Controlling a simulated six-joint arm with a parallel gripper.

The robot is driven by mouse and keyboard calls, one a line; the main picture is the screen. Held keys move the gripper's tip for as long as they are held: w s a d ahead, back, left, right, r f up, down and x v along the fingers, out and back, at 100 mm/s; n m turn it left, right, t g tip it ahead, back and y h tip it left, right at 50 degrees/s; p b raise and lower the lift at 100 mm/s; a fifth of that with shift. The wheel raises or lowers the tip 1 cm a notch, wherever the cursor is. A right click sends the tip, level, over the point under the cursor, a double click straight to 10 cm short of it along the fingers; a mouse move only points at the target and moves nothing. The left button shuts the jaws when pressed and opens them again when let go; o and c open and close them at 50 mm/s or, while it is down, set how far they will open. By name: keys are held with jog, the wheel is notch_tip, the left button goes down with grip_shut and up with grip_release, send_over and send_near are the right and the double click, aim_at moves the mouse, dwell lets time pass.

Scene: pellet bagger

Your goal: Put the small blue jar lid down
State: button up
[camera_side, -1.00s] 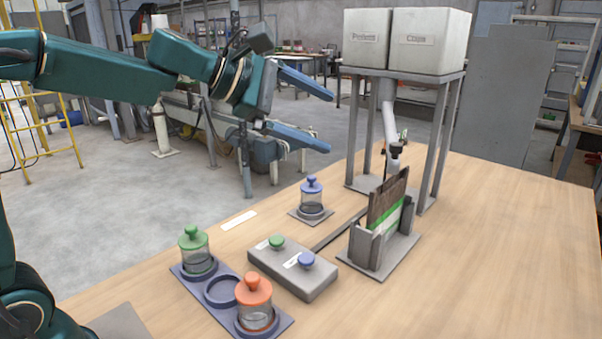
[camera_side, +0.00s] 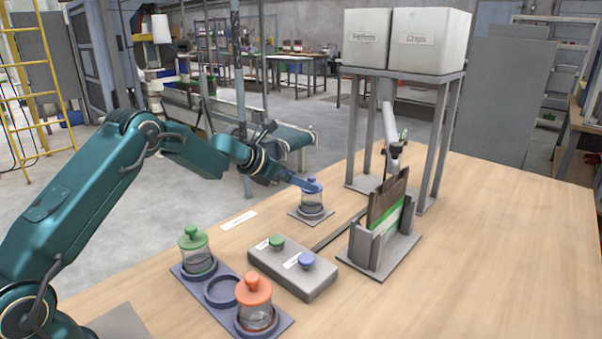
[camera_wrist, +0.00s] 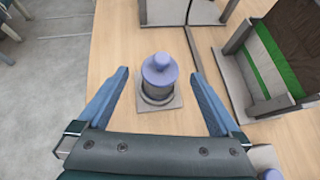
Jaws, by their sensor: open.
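The small blue jar lid (camera_side: 312,186) sits on a clear jar (camera_side: 311,201), which stands upright on a small grey square base (camera_side: 325,218) on the table. In the wrist view the lid (camera_wrist: 160,70) is centred ahead, with the jar below it. My gripper (camera_side: 313,187) is open; in the wrist view its two blue fingers (camera_wrist: 158,82) stand wide on either side of the lid, with table visible in the gaps. In the side view a finger overlaps the lid's left side; I cannot tell whether it touches.
A grey box with a green button (camera_side: 276,241) and a blue button (camera_side: 306,260) lies in front. A tray (camera_side: 221,291) holds a green-lidded jar (camera_side: 196,249) and an orange-lidded jar (camera_side: 255,303). A bag holder (camera_side: 378,247) and hopper stand (camera_side: 441,140) are to the right.

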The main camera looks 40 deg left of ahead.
jog(key=shift+x, duration=1.55)
jog(key=shift+c, duration=0.3)
jog(key=c, duration=1.4)
jog(key=shift+r, duration=0.15)
